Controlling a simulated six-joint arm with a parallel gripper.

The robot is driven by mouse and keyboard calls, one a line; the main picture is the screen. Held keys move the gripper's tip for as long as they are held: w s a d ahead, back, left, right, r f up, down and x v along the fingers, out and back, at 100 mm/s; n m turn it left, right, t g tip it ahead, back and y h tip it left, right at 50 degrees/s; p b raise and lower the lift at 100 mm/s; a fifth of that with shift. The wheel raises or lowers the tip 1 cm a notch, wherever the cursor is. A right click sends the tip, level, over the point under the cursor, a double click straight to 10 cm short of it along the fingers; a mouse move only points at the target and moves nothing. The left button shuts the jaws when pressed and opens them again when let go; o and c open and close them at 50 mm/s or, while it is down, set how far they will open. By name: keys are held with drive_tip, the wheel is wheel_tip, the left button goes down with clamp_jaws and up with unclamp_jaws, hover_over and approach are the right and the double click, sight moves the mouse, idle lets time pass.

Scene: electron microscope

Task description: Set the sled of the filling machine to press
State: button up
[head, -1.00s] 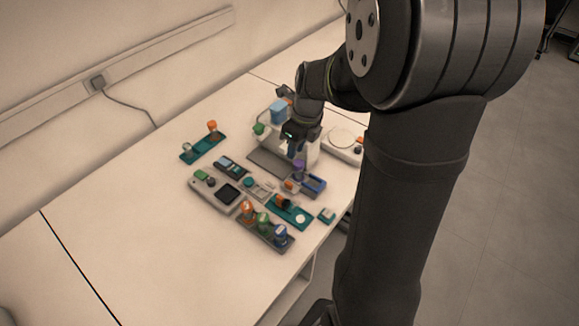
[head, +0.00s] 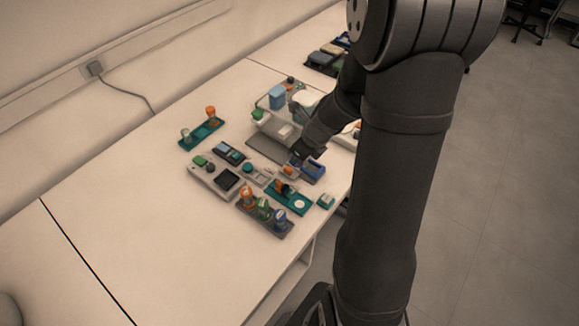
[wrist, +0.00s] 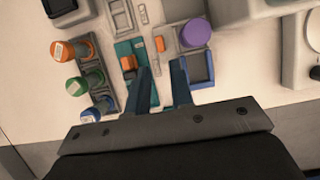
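A small grey unit (wrist: 172,48) with a purple round top (wrist: 195,33), an orange block (wrist: 160,44) and a blue open tray (wrist: 197,70) lies ahead of my gripper in the wrist view. I take it for the filling machine, but no label is readable and I cannot tell which part is the sled. In the head view its blue tray (head: 314,170) shows beside my gripper (head: 297,156), which hides the purple top. My gripper (wrist: 161,74) is open, its two fingers apart with nothing seen between them. Its fingertips point toward the unit; contact cannot be told.
A rack with orange (wrist: 62,50), green (wrist: 77,86) and blue (wrist: 88,114) capped jars stands left of the fingers. A teal plate (wrist: 122,48) lies between. A grey device with a dark screen (head: 227,179) is farther left. The table's near left is bare.

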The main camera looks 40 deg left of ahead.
sight(288, 169)
drive_tip(key=x, duration=0.8)
drive_tip(key=shift+a+f, duration=0.15)
drive_tip(key=shift+f, duration=0.15)
clamp_jaws()
